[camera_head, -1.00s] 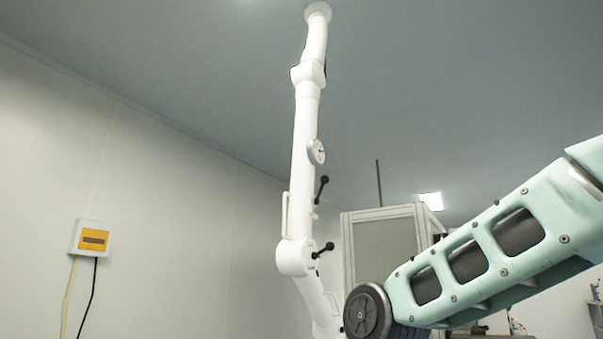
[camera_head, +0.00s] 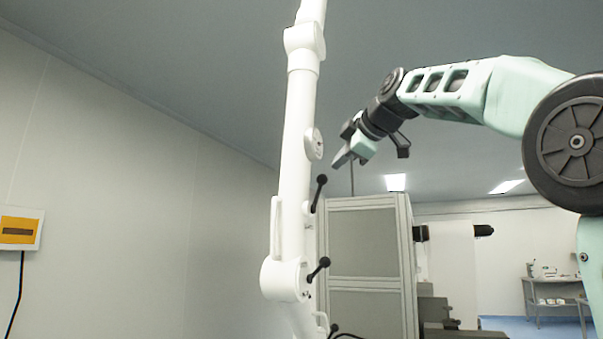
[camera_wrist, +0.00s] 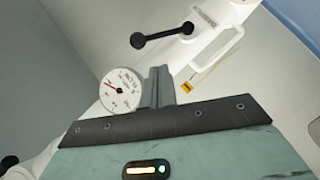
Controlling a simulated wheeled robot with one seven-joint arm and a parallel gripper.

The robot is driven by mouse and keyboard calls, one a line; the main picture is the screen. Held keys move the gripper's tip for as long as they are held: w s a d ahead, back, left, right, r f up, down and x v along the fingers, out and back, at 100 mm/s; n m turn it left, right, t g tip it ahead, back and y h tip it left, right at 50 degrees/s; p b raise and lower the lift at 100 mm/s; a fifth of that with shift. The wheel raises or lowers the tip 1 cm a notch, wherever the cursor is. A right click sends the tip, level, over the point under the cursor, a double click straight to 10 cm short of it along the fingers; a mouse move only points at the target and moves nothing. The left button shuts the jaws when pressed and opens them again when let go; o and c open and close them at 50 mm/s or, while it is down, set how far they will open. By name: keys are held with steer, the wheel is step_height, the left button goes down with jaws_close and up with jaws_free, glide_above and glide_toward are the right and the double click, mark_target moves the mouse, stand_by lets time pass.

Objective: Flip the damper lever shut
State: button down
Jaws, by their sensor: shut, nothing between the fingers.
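The black ball-ended lever (camera_head: 319,192) sits on the right side of a white jointed duct arm (camera_head: 296,150), below a round gauge (camera_head: 314,144). In the head view it stands steeply, ball end up. In the wrist view the lever (camera_wrist: 160,36) lies nearly level, ball end left, beside a label too blurred to read. My gripper (camera_head: 343,161) is right of the duct, near gauge height, above and right of the lever and apart from it in the picture. Its shut, empty fingers show in the wrist view (camera_wrist: 158,86), overlapping the gauge's right edge (camera_wrist: 121,90).
A second black lever (camera_head: 318,269) sits lower at the duct's joint. A white loop handle (camera_head: 275,228) is on the duct's left side. A grey-panelled cabinet (camera_head: 365,240) stands behind. A yellow-fronted box (camera_head: 20,229) hangs on the left wall.

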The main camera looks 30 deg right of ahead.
mark_target(320, 179)
steer(key=shift+d+r, duration=0.1)
steer(key=shift+r, duration=0.25)
steer(key=p+x, duration=0.4)
steer(key=x, duration=0.4)
steer(key=shift+w+p, duration=0.3)
steer(key=shift+w+f, duration=0.35)
steer(key=shift+w, duration=0.25)
